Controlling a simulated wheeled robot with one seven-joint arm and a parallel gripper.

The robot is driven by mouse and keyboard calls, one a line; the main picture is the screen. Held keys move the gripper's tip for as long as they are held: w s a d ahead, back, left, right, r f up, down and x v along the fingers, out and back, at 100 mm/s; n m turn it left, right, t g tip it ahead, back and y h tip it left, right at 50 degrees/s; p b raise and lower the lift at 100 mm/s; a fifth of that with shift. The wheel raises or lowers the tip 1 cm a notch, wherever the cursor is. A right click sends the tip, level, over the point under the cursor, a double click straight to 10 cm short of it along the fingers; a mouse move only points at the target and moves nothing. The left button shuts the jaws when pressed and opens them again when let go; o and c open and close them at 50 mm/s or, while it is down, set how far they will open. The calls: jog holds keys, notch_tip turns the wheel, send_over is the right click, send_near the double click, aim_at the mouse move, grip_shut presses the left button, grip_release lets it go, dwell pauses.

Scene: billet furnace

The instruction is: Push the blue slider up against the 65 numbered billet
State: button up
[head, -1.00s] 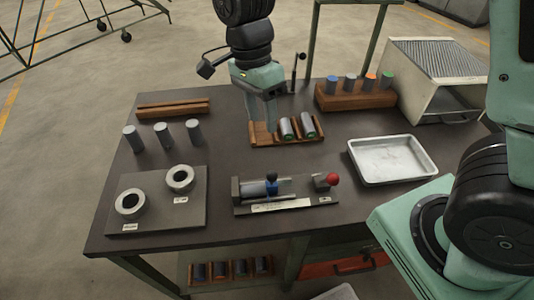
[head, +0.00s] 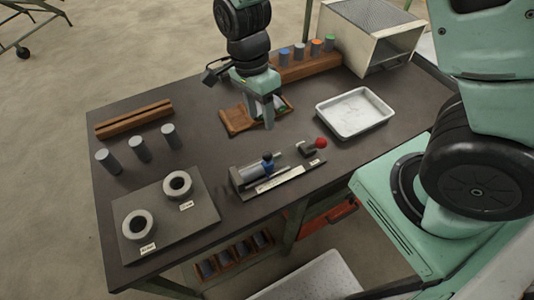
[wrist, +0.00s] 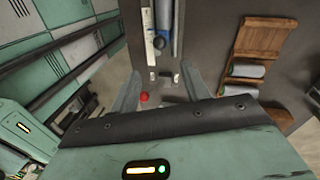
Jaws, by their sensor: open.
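The blue slider (head: 267,162) sits on the measuring fixture (head: 284,180) near the table's front edge. A grey billet (head: 246,173) lies in the fixture, left of the slider; I cannot read any number on it. A red knob (head: 321,143) is at the fixture's right end. My gripper (head: 266,124) is open and empty, pointing down beside the wooden tray, behind the fixture. In the wrist view, my open fingers (wrist: 160,78) frame the red knob (wrist: 144,97) end; the blue slider (wrist: 160,42) shows beyond.
The wooden tray (head: 232,122) holds billets, seen in the wrist view (wrist: 248,70). A white tray (head: 325,112) stands right. A rack of coloured-top billets (head: 290,70) is behind. Three billets stand left, near a plate with two rings (head: 205,205).

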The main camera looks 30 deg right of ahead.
aim_at(267, 153)
jog(key=s+f, duration=0.1)
jog(key=f, duration=0.3)
jog(key=f+p, duration=0.1)
jog(key=f, duration=0.4)
jog(key=s+f+p, duration=0.1)
jog(key=f, duration=0.4)
jog(key=shift+s+d, duration=0.25)
jog(key=shift+s, duration=0.1)
grip_shut()
